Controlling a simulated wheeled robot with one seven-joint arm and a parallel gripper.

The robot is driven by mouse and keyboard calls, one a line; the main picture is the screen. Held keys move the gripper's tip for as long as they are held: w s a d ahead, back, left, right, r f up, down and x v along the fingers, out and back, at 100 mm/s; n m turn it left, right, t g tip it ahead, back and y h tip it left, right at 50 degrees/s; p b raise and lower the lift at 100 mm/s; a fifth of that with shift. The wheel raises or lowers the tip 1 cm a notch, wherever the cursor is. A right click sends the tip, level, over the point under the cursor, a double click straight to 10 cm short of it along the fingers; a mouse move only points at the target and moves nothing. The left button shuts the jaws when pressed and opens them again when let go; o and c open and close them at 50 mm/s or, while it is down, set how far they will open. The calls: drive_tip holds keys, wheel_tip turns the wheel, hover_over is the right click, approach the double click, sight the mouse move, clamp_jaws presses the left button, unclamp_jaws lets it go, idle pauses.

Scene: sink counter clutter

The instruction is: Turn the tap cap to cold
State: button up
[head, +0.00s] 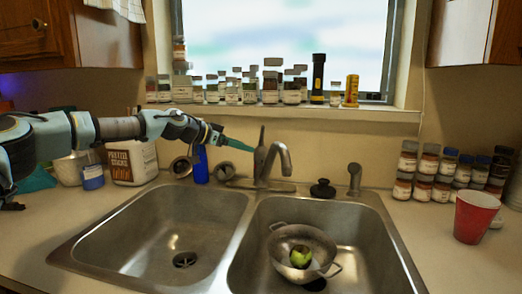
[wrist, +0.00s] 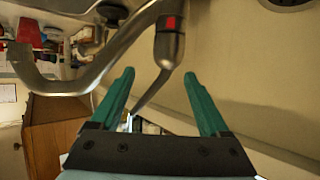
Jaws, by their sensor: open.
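The metal tap (head: 283,158) stands behind the double sink, with its curved spout toward the right basin. Its upright cap with a thin lever (head: 261,150) is on the left of the spout. In the wrist view the tap cap (wrist: 167,47) shows a red mark, and its lever slants down between the fingers. My gripper (head: 251,150) reaches in from the left, its tips close to the cap. In the wrist view my gripper (wrist: 158,74) is open, teal fingers spread on either side, with the cap just beyond the tips. I cannot tell whether they touch.
The spout (wrist: 60,84) crosses the wrist view's left side. A blue bottle (head: 201,165) and metal cups stand below my arm. A pan with a green fruit (head: 301,256) sits in the right basin. Jars line the sill; more jars and a red cup (head: 475,216) stand right.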

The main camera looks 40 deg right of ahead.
sight(261, 154)
drive_tip(key=shift+m+g, duration=0.3)
drive_tip(key=shift+g, duration=0.1)
drive_tip(key=p+x, duration=0.1)
drive_tip(key=x, duration=0.2)
drive_tip(key=w+p+x, duration=0.1)
drive_tip(key=p+x, duration=0.1)
drive_tip(key=w+f+p+x, duration=0.1)
drive_tip(key=x, duration=0.2)
drive_tip(key=shift+s+d+f+p, duration=0.1)
drive_tip(key=shift+s+d+p, duration=0.05)
drive_tip(key=shift+d+p, duration=0.2)
drive_tip(key=shift+s+d+f, duration=0.1)
drive_tip(key=shift+d+f, duration=0.25)
drive_tip(key=shift+d, duration=0.1)
